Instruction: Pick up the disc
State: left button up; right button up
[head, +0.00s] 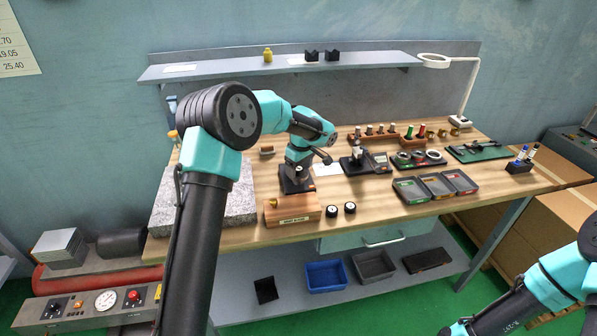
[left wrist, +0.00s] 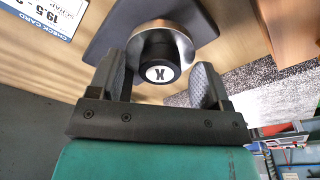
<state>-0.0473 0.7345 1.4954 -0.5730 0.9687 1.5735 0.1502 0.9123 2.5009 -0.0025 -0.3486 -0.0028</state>
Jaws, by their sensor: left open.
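In the left wrist view, a bright steel disc (left wrist: 184,45) with a black hub marked with a white letter K (left wrist: 160,73) sits on a dark plate (left wrist: 104,40). My left gripper (left wrist: 160,86) is open, with one finger on each side of the black hub. I cannot tell whether the fingers touch it. In the head view my left gripper (head: 297,172) is low over the dark plate (head: 297,187), and my arm hides most of the disc. My right arm is at the lower right, its gripper out of view.
A wooden block (head: 292,213) and two small round black-rimmed pieces (head: 341,209) stand in front. A granite slab (head: 235,205) is to the left. Grey trays (head: 411,191) and a row of pegs in a wooden rack (head: 375,136) are to the right. A shelf (head: 220,71) runs behind.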

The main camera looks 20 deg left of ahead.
aim_at(298, 168)
pick_arm(q)
jog(key=shift+c, duration=0.3)
jog(key=c, duration=1.1)
jog(key=shift+r, duration=0.15)
jog(key=shift+r, duration=1.45)
jog(key=shift+s+r, duration=0.1)
jog(key=shift+r, duration=0.15)
jog(key=s+d, duration=0.2)
jog(key=s, duration=0.2)
jog(key=s+d+r, duration=0.1)
jog(key=s+d, duration=0.1)
jog(key=s, duration=0.3)
jog(key=s+d, duration=0.2)
jog(key=s, duration=0.3)
jog(key=shift+s+d+r, duration=0.2)
jog(key=shift+s, duration=0.05)
